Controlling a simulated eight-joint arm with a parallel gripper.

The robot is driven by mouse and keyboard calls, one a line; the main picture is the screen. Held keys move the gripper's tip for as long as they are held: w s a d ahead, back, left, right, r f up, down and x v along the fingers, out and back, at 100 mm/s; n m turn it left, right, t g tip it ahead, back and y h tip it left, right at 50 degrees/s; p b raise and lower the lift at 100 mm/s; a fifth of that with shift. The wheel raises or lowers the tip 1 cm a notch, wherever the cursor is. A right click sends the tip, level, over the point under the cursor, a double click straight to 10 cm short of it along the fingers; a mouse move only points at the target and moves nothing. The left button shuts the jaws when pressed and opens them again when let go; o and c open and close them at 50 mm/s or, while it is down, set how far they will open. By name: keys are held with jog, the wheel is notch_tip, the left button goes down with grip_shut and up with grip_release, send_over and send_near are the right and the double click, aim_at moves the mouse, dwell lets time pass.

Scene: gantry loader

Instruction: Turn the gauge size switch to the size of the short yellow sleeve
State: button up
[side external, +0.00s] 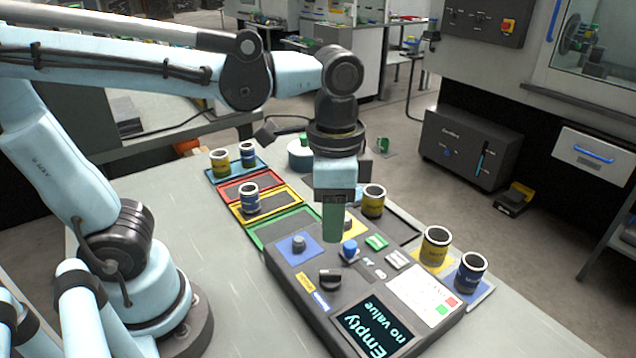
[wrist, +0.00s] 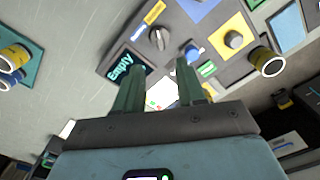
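The gauge box (side external: 290,282) has a black rotary switch (side external: 329,277) beside a yellow label and a blue label, whose print is too small to read. I take this as the size switch; it also shows in the wrist view (wrist: 158,38). Its pointer setting is unclear. Yellow sleeves stand at the back left (side external: 220,161), behind the box (side external: 373,200) and at its right (side external: 436,245). I cannot tell for certain which is the short one. My gripper (side external: 333,238) is above the box, pointing down; the wrist view shows its green fingers (wrist: 160,66) apart and empty.
The display (side external: 376,325) reads "Empty, no value". The box also has a blue knob (side external: 350,250) and a post on a blue pad (side external: 298,243). Blue sleeves (side external: 249,197) (side external: 471,272) stand around it. Coloured trays (side external: 280,231) lie at the back left.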

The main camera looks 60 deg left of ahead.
jog(key=shift+r, duration=0.7)
jog(key=w+a+f+n+t, duration=0.2)
jog(key=a+f+n+t, duration=0.1)
jog(key=a+n+t, duration=0.4)
jog(key=shift+w+a+f, duration=0.4)
jog(key=shift+a, duration=0.6)
